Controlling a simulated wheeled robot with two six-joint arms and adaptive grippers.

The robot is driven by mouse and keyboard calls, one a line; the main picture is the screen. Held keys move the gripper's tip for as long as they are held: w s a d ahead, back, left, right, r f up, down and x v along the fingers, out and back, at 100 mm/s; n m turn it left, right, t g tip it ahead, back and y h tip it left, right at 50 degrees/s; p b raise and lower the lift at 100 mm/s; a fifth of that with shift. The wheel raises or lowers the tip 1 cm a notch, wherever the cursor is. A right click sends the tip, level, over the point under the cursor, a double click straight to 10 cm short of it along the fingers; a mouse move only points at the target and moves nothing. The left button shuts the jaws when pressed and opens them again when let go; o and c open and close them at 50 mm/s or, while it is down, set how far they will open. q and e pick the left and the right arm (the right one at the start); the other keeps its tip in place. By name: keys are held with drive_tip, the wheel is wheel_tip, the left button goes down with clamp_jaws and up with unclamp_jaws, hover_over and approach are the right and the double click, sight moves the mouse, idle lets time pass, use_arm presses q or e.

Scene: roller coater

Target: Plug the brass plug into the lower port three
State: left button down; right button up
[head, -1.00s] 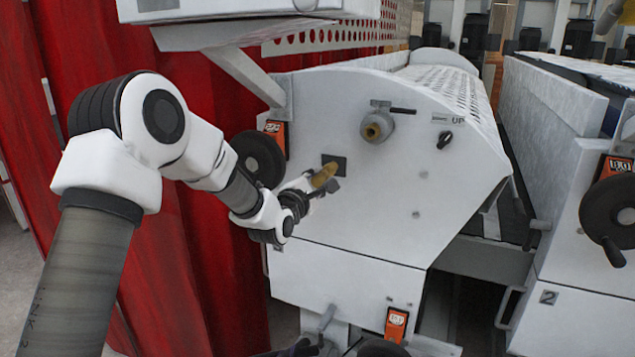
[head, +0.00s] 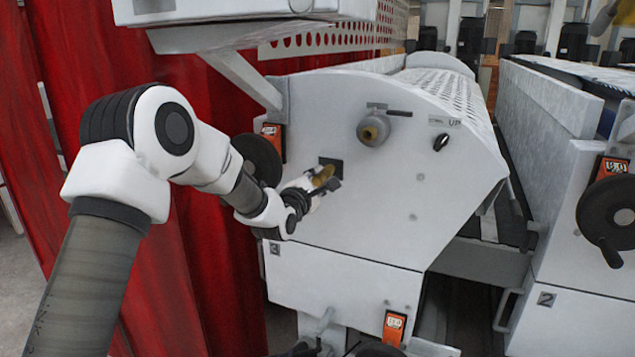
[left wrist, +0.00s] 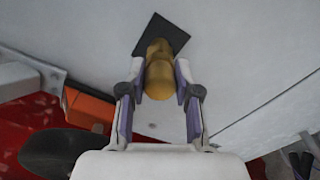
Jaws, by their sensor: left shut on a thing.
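The brass plug (head: 323,175) is held in my left gripper (head: 325,183), in front of the machine's white side panel. In the left wrist view the plug (left wrist: 158,72) stands between the two fingers of the left gripper (left wrist: 159,88), which are shut on it. The plug's far end overlaps the dark square plate (left wrist: 167,32) on the panel. The same plate (head: 332,163) shows just behind the plug in the head view. The plug hides the plate's middle, so I cannot tell whether its tip is inside an opening. My right gripper is not in view.
Above and right of the plate, a grey fitting with a brass-coloured centre (head: 373,131) sticks out of the panel. A black handwheel (head: 258,158) stands left of the plate, close to my left arm. A red curtain (head: 200,250) hangs behind that arm.

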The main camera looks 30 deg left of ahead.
use_arm(q)
drive_tip(key=shift+w, duration=0.1)
drive_tip(key=c, duration=0.7)
unclamp_jaws()
drive_tip(key=shift+c, duration=0.2)
drive_tip(key=s, duration=1.2)
drive_tip(key=shift+d, duration=0.35)
